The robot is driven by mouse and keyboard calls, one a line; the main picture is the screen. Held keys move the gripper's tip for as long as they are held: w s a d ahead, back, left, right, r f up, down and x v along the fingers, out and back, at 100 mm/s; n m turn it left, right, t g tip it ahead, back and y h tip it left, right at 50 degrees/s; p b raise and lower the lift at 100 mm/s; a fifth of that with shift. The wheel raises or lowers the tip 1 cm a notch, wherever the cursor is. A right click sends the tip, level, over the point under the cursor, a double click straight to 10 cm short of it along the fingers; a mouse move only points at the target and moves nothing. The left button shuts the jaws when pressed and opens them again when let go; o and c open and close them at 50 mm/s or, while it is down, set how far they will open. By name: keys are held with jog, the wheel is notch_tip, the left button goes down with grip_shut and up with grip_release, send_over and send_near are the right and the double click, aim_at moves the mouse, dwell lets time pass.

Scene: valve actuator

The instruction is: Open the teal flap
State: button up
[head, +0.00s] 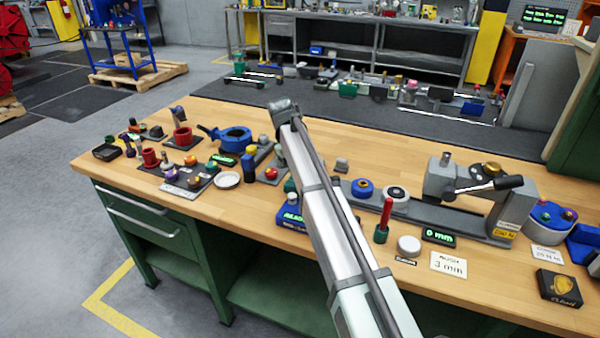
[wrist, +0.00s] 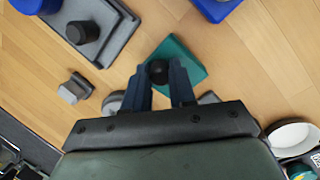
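The teal flap (wrist: 188,60) is a flat square plate with a round black knob (wrist: 158,70) on it, seen from above in the wrist view. It looks flat, though its tilt is hard to judge. My gripper (wrist: 159,68) is over it with its two dark fingers apart, one on each side of the knob. I cannot tell whether either finger touches the knob. In the head view a bit of teal (head: 290,186) shows beside my arm, which hides most of that spot and my fingers.
A blue box with a green display (head: 291,214) stands close by. A small grey block (wrist: 75,88) and a grey plate with a black knob (wrist: 108,22) lie left in the wrist view. A white dish (head: 227,180) is nearby. The wooden bench (head: 330,260) is crowded with parts.

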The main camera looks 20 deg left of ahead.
jog(key=o, duration=0.4)
jog(key=shift+o, duration=0.2)
jog(key=shift+a+r, duration=0.2)
jog(key=shift+r, duration=0.35)
jog(key=shift+w+a+r, duration=0.1)
jog(key=shift+a+r, duration=0.6)
jog(key=shift+r, duration=0.3)
jog(key=a, duration=1.1)
jog(key=shift+f, duration=0.1)
